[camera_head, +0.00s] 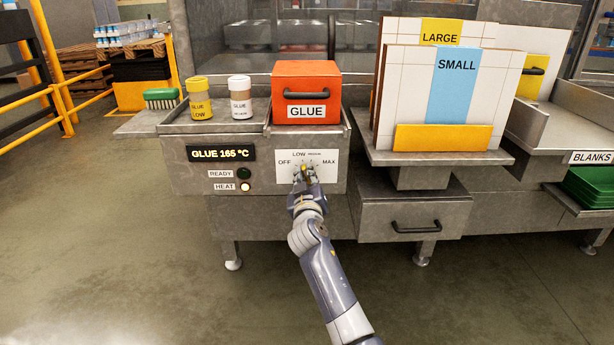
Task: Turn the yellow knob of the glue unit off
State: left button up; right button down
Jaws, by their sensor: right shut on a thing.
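The glue unit (190,180) is a grey metal box with a display reading "GLUE 165 °C". Its white dial plate (328,163) is marked OFF, LOW, MEDIUM and MAX. The yellow knob (305,169) is at the middle of this plate, mostly hidden by my gripper, so I cannot tell exactly which mark it points at. My right gripper (304,178) reaches up from below and is shut on the knob. The READY lamp (243,174) is dark green and the HEAT lamp (245,187) glows pale. My left gripper is not in view.
On the unit stand a yellow-lidded GLUE LOW jar (200,106), a white-lidded jar (240,104) and an orange GLUE box (306,88). A green brush (161,98) lies at left. LARGE and SMALL panels (405,90) stand right, above a drawer (385,217). Floor at left is clear.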

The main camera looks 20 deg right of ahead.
jog(key=n+p, duration=0.1)
jog(key=n, duration=0.3)
pick_arm(q)
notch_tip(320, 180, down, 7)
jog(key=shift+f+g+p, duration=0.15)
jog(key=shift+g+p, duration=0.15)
jog(key=shift+p, duration=0.1)
pick_arm(e)
jog(key=shift+a+n, duration=0.1)
jog(key=shift+n, duration=1.8)
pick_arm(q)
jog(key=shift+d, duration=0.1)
pick_arm(e)
jog(key=c, duration=1.6)
grip_release()
jog(key=shift+w+f, duration=0.1)
jog(key=shift+s+a+f, duration=0.1)
jog(key=shift+s+a, duration=0.05)
jog(key=shift+s, duration=0.35)
jog(key=v, duration=1.1)
